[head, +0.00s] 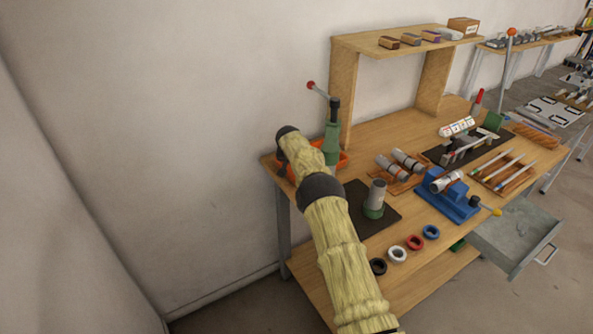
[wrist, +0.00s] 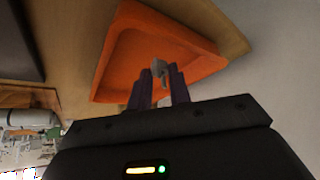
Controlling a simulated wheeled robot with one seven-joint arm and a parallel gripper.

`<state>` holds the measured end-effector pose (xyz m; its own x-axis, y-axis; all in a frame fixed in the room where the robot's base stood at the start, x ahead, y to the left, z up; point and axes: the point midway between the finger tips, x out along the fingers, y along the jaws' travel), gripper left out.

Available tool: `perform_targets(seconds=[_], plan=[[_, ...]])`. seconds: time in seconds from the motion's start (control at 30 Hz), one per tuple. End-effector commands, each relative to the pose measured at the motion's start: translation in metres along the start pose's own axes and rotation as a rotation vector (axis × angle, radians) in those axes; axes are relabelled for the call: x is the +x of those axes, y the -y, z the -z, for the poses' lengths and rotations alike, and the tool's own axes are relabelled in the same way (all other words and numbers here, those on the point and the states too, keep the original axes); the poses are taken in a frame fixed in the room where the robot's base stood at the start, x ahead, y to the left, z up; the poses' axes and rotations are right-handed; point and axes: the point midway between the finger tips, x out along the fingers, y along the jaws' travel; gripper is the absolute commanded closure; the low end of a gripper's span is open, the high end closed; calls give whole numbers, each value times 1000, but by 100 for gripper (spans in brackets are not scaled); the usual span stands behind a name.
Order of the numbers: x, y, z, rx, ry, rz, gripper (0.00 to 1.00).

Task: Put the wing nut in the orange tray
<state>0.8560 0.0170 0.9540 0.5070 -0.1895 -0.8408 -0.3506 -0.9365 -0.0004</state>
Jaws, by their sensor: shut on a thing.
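In the wrist view, my gripper (wrist: 160,88) has its two dark fingers shut on a small grey metal piece, the wing nut (wrist: 161,72). The fingertips and wing nut show against the inside of the orange tray (wrist: 122,62). I cannot tell from this view how high the wing nut is above the tray floor. In the head view, the orange tray (head: 342,160) sits at the left end of the workbench, partly hidden behind my arm. My gripper and the wing nut are hidden there by the arm.
A green lever press (head: 332,145) stands close by the tray. A dark mat (head: 384,222) with a grey-green cylinder (head: 375,198) lies nearer. Coloured rings, a blue fixture (head: 455,203) and a wooden shelf (head: 343,95) share the bench (head: 408,253). A grey drawer (head: 500,240) is open at right.

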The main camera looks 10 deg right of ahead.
Motion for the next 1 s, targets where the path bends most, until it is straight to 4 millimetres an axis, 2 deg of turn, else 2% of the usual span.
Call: perform_targets(seconds=[0.23,0.67,0.7,0.73,1.0], plan=[[26,0,-17,-1,2,0,100],[32,0,-21,-1,1,0,100],[31,0,-21,-1,2,0,75],[31,0,-21,-1,2,0,72],[31,0,-21,-1,2,0,72]])
